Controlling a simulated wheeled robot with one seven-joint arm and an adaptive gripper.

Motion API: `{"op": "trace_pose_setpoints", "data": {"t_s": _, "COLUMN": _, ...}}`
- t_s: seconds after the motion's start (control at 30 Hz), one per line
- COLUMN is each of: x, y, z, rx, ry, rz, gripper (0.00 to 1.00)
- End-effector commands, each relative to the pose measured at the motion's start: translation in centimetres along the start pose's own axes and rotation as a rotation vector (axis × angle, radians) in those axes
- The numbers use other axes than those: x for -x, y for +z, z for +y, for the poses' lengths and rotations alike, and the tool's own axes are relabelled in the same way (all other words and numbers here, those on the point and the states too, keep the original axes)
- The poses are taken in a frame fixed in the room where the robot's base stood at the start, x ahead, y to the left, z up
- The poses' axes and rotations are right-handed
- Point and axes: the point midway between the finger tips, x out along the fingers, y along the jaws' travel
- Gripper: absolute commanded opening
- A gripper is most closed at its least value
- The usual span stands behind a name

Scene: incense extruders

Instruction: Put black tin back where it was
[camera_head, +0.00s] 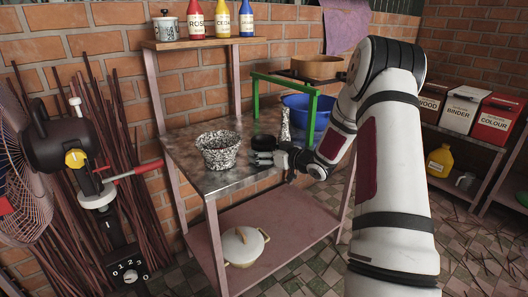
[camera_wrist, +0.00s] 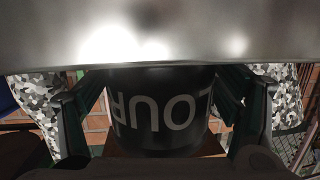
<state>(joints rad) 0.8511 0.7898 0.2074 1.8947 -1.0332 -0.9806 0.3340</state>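The black tin (camera_head: 264,142) sits at the metal worktable (camera_head: 190,155), right of the speckled pot. My gripper (camera_head: 263,158) is at its near side. In the wrist view the tin (camera_wrist: 160,115) fills the middle, with large pale lettering, only partly readable. A dark finger lies along each side of the tin, and the pads appear to press on it. The shiny metal at the top of the wrist view hides one end of the tin. I cannot tell whether the tin touches the worktable.
A speckled pot (camera_head: 218,150) stands left of the tin. A green frame (camera_head: 312,118), a speckled cone (camera_head: 285,127) and a blue basin (camera_head: 300,106) stand behind and right. Bottles and a pale tin (camera_head: 165,28) occupy the upper shelf (camera_head: 205,42). A lidded pot (camera_head: 240,247) is below.

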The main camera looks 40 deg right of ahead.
Motion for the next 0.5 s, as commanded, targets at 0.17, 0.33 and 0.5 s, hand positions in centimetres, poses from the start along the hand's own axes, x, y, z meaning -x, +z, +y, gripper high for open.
{"op": "trace_pose_setpoints", "data": {"t_s": 0.17, "x": 0.0, "y": 0.0, "z": 0.0, "rx": 0.000, "ry": 0.000, "rz": 0.000, "gripper": 0.83}}
{"op": "trace_pose_setpoints", "data": {"t_s": 0.33, "x": 0.8, "y": -0.3, "z": 0.1, "rx": -0.001, "ry": 0.001, "rz": -0.001, "gripper": 0.83}}
{"op": "trace_pose_setpoints", "data": {"t_s": 0.5, "x": 3.8, "y": -0.4, "z": 0.1, "rx": -0.002, "ry": 0.004, "rz": -0.002, "gripper": 0.83}}
